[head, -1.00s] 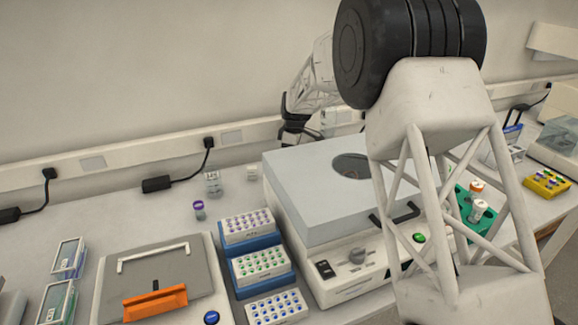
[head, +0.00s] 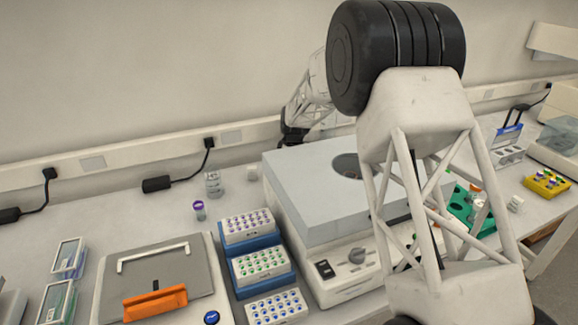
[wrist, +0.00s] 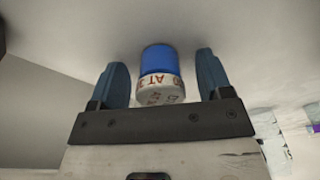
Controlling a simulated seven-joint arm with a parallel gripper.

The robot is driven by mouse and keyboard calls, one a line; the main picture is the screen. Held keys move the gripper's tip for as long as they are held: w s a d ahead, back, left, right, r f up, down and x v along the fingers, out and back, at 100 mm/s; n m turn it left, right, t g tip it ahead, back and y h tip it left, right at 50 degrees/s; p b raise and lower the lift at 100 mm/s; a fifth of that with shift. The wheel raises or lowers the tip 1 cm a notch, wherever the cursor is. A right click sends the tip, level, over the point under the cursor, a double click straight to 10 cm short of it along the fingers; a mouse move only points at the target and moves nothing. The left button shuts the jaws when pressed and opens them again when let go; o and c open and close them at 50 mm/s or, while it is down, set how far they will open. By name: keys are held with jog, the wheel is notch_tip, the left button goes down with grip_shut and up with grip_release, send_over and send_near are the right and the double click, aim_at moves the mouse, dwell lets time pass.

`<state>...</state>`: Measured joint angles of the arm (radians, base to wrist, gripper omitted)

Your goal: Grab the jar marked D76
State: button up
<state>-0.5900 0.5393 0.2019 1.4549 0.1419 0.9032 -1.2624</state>
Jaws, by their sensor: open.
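In the wrist view my gripper (wrist: 161,62) is open, with one blue finger on each side of a jar (wrist: 158,70). The jar has a blue cap and a white label with red and dark print. The print is partly readable, but I cannot make out D76. A gap shows on both sides of the jar, wider on the right. In the head view the gripper end is behind the large grey-lidded machine (head: 320,190), and I cannot see this jar there.
A purple-capped vial (head: 199,211), a clear container (head: 213,183) and a small white item (head: 253,173) stand left of the machine. A green rack (head: 462,207) and yellow rack (head: 547,183) are at right.

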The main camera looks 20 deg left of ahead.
jog(key=c, duration=1)
jog(key=shift+r, duration=5)
